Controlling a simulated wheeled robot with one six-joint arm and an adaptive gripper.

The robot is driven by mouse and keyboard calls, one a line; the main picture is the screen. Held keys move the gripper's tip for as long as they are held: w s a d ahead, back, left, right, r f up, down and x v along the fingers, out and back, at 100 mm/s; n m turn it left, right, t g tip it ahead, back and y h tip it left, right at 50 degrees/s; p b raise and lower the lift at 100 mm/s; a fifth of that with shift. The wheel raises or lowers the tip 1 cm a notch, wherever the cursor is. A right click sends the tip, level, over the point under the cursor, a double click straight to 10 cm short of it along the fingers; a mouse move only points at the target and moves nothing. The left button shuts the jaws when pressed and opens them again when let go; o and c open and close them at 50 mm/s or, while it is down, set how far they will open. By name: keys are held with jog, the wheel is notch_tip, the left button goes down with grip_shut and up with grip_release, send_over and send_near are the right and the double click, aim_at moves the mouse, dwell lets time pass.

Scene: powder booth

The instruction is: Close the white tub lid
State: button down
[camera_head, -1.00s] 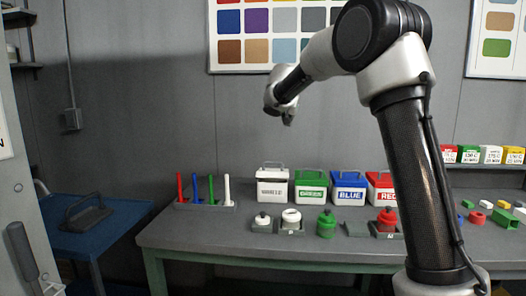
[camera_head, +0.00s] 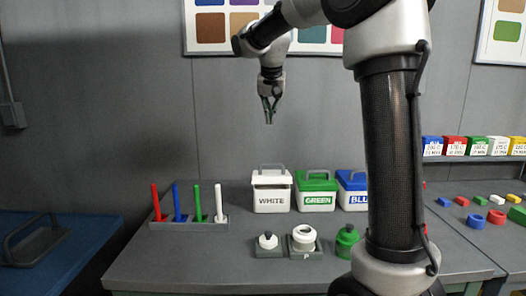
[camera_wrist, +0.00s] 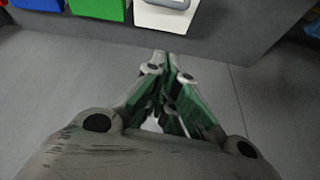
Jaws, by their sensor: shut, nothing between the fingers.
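The white tub (camera_head: 272,200), labelled WHITE, stands on the bench at the left end of a row of tubs. Its white lid (camera_head: 271,179) with a grey handle is on top, and a dark gap shows between the lid's front edge and the tub body. In the wrist view the white tub (camera_wrist: 162,20) is at the top edge, only partly in frame. My gripper (camera_head: 268,118) points down, high above the white tub in the head view and apart from it. Its fingers (camera_wrist: 167,62) are shut and empty.
The green tub (camera_head: 316,192) and blue tub (camera_head: 353,191) stand close to the right. A rack of coloured rods (camera_head: 189,222) is to the left. Small pots, including a green pot (camera_head: 347,241), stand in front. Air around my gripper is clear.

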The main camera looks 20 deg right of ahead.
jog(key=n, duration=0.1)
send_over(271, 165)
jog(key=w+d, duration=0.1)
jog(key=w, duration=0.2)
notch_tip(271, 165, down, 10)
jog(key=f, duration=0.1)
jog(key=s+f, duration=0.1)
jog(key=shift+s+f+n, duration=0.1)
jog(key=shift+f+n, duration=0.2)
jog(key=shift+f, duration=0.05)
jog(key=shift+s+a+f, duration=0.1)
jog(key=shift+s+f, duration=0.05)
jog(key=shift+f, duration=0.3)
jog(key=shift+s+a+f, duration=0.25)
jog(key=shift+s+f, duration=0.3)
jog(key=shift+s+a+f, duration=0.2)
jog(key=shift+s+f, duration=0.3)
jog(key=shift+s, duration=0.05)
